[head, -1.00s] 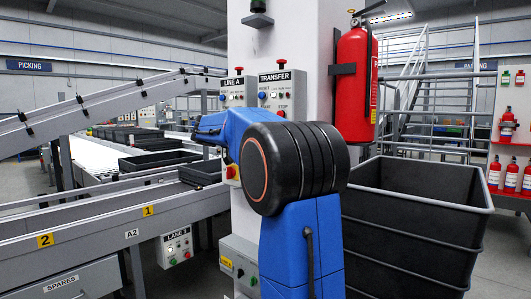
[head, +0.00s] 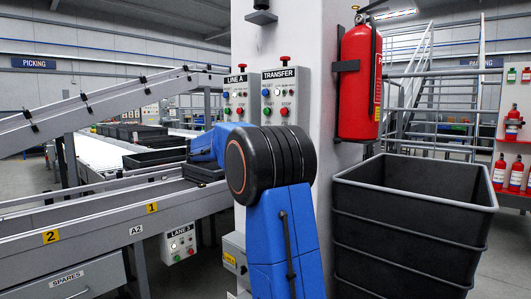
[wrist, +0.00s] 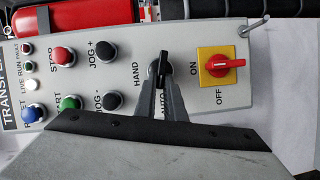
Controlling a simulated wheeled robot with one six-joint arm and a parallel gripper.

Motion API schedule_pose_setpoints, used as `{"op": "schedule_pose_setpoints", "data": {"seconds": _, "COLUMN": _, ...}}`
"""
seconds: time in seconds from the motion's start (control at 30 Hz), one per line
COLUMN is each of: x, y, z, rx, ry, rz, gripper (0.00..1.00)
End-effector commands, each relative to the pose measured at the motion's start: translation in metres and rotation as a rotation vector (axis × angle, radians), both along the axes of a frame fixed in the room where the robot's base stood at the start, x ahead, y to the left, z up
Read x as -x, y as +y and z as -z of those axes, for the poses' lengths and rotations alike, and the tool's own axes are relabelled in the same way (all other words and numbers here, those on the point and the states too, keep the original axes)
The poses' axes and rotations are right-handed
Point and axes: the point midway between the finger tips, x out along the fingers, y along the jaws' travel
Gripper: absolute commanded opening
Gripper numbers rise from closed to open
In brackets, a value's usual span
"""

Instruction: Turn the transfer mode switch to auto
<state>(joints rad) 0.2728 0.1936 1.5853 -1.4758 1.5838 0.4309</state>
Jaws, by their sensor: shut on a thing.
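The transfer panel (wrist: 225,105) fills the wrist view, turned on its side. Its black mode switch (wrist: 163,62) sits between the labels HAND (wrist: 137,74) and AUTO (wrist: 160,103), the latter partly covered by my fingers. My gripper (wrist: 162,84) is shut on the switch's black handle, which lies nearly upright in the picture. Which end of the handle is the pointer, I cannot tell. In the head view the upper part of the TRANSFER box (head: 285,90) shows on the white column; my arm hides its lower part and my gripper.
Beside the switch are a red ON/OFF rotary switch (wrist: 222,64) on yellow and black jog buttons (wrist: 111,101). A red extinguisher (head: 358,85) hangs right of the column.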

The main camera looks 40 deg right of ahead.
Motion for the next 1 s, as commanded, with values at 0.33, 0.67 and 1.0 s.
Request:
{"op": "schedule_pose_setpoints", "data": {"seconds": 0.33, "x": -0.0016, "y": 0.0005, "z": 0.0054, "rx": 0.015, "ry": 0.194, "rz": -0.002, "gripper": 0.0}}
{"op": "schedule_pose_setpoints", "data": {"seconds": 0.67, "x": -0.0016, "y": 0.0005, "z": 0.0068, "rx": 0.019, "ry": 0.252, "rz": -0.002, "gripper": 0.0}}
{"op": "schedule_pose_setpoints", "data": {"seconds": 1.0, "x": -0.0017, "y": 0.0004, "z": 0.007, "rx": 0.02, "ry": 0.254, "rz": -0.003, "gripper": 0.0}}
